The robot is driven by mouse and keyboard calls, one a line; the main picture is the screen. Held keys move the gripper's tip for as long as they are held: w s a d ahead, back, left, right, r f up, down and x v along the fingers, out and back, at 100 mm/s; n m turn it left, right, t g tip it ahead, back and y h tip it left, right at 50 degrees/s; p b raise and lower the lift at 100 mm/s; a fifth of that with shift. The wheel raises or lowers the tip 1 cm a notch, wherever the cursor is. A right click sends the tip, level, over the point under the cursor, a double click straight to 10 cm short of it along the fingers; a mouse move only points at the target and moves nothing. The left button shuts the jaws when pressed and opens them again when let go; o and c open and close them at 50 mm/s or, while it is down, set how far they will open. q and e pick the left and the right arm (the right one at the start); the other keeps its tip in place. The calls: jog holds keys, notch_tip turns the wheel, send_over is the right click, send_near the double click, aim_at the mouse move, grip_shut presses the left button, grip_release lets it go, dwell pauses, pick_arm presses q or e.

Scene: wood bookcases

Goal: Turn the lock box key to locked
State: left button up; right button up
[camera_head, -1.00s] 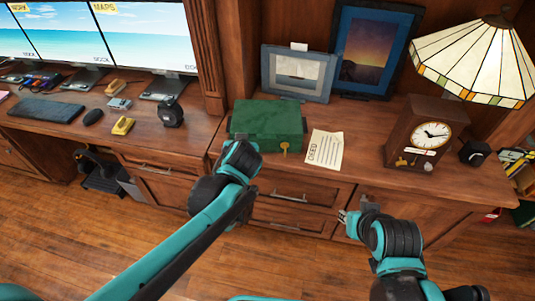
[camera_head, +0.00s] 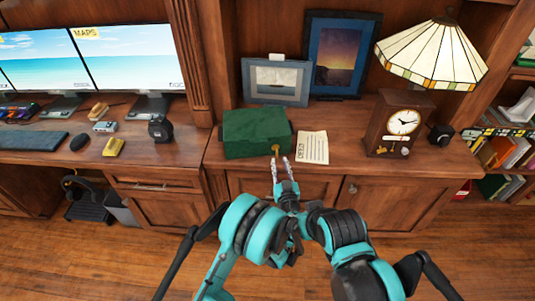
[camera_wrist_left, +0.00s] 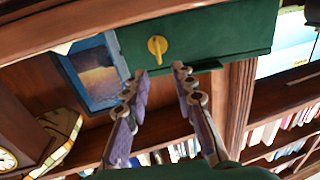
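The green lock box (camera_head: 257,138) sits on the wooden counter. Its yellow key (camera_head: 276,149) is in the front face, near the right end. My left gripper (camera_head: 281,164) is in front of the key with its two fingers apart. In the left wrist view the key (camera_wrist_left: 157,47) shows upright on the box face (camera_wrist_left: 210,35), just beyond the gap between the open fingertips (camera_wrist_left: 159,72). The fingers look clear of the key. My right arm (camera_head: 343,228) is folded in close beside the left one at the bottom centre; its fingers cannot be made out.
A paper sheet (camera_head: 313,147) lies right of the box. A clock (camera_head: 396,123) and a lamp (camera_head: 432,53) stand further right. Two framed pictures are behind, the smaller one (camera_head: 276,82) close behind the box. Drawers and cabinet doors (camera_head: 375,195) lie below the counter edge.

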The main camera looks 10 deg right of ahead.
aim_at(277, 151)
pick_arm(q)
jog(key=w, duration=0.2)
jog(key=w+b, duration=0.1)
jog(key=w, duration=0.1)
jog(key=w+b, duration=0.1)
jog(key=w, duration=0.2)
jog(key=shift+d+f, duration=0.2)
jog(key=shift+d, duration=0.15)
jog(key=shift+w+r, duration=0.1)
jog(key=shift+w, duration=0.25)
grip_shut()
